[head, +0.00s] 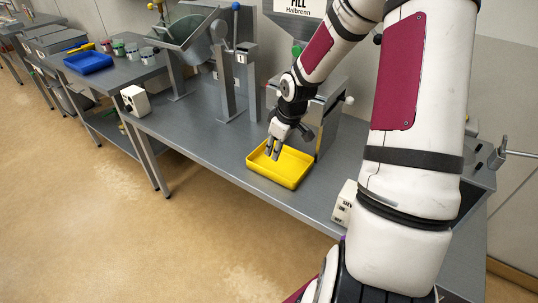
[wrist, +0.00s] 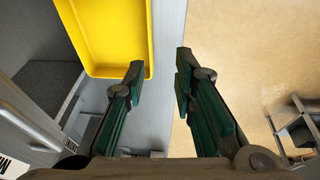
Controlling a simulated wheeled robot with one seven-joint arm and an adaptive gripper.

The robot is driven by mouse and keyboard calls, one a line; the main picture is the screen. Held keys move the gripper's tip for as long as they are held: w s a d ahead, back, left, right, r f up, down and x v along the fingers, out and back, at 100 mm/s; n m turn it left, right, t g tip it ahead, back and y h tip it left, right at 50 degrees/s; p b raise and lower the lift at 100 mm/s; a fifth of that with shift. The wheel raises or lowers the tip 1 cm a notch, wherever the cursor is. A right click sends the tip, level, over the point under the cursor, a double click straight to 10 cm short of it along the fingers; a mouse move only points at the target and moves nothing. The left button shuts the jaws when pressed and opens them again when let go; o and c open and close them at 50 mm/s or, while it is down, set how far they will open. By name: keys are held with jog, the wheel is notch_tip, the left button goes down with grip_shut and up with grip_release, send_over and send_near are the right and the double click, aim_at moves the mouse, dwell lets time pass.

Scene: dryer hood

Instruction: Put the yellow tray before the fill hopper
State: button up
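The yellow tray (head: 288,174) lies flat on the grey bench, in front of the station under a sign (head: 298,6) reading "FILL". The hopper there is mostly hidden behind my arm; a green part (head: 298,48) shows below the sign. My gripper (head: 273,153) points down over the tray's left part in the head view. In the wrist view the tray (wrist: 105,35) is at the upper left. My gripper (wrist: 160,80) is open and empty there, its left fingertip overlapping the tray's right corner. I cannot tell whether they touch.
A white switch box (head: 344,203) stands right of the tray near the bench's front edge. Another white box (head: 135,101) is at the bench's left end. A blue tray (head: 88,62) and several jars are on the farther table.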

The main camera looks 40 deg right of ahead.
jog(key=s+a+r+m+h, duration=0.1)
jog(key=s+a+r, duration=0.35)
jog(key=r, duration=0.45)
jog(key=s+a+r+m+h, duration=0.1)
jog(key=s+a+r, duration=0.3)
jog(key=a+r, duration=0.3)
jog(key=s+a+r+m+y, duration=0.1)
jog(key=s+a+r, duration=0.3)
jog(key=s, duration=0.3)
jog(key=s+a+r+m+t, duration=0.1)
jog(key=s+a+r, duration=0.3)
jog(key=s, duration=0.4)
jog(key=shift+a+r+t+y, duration=0.3)
jog(key=shift+a+r+y, duration=0.1)
jog(key=shift+a, duration=0.1)
jog(key=shift+s, duration=0.1)
